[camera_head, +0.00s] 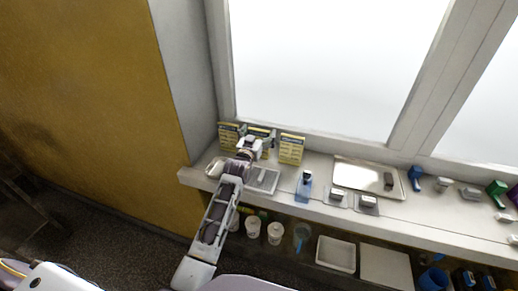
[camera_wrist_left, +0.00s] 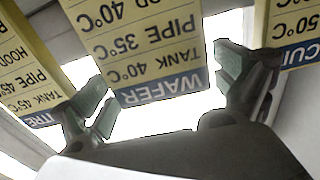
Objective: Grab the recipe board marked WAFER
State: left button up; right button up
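Three yellow recipe boards with blue bands stand in a row on the sill. The middle one, the WAFER board (camera_wrist_left: 150,55), appears upside down in the left wrist view, its blue band reading WAFER. In the head view the WAFER board (camera_head: 259,131) is partly hidden behind my left gripper (camera_head: 257,141). In the wrist view my left gripper (camera_wrist_left: 160,82) is open, one finger to each side of the WAFER board, with gaps between. I cannot tell how far the board reaches in between the fingers. My right gripper is not in view.
The left board (camera_head: 227,136) and right board (camera_head: 291,149) stand close beside the WAFER board. A grey tray (camera_head: 263,188), blue bottle (camera_head: 304,186) and metal tray (camera_head: 346,174) are on the sill (camera_head: 325,207). A window rises behind; cups stand on a shelf below.

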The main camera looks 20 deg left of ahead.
pick_arm(q)
jog(key=c, duration=1.3)
jog(key=shift+o, duration=0.2)
jog(key=shift+r, duration=0.15)
jog(key=shift+r, duration=4.95)
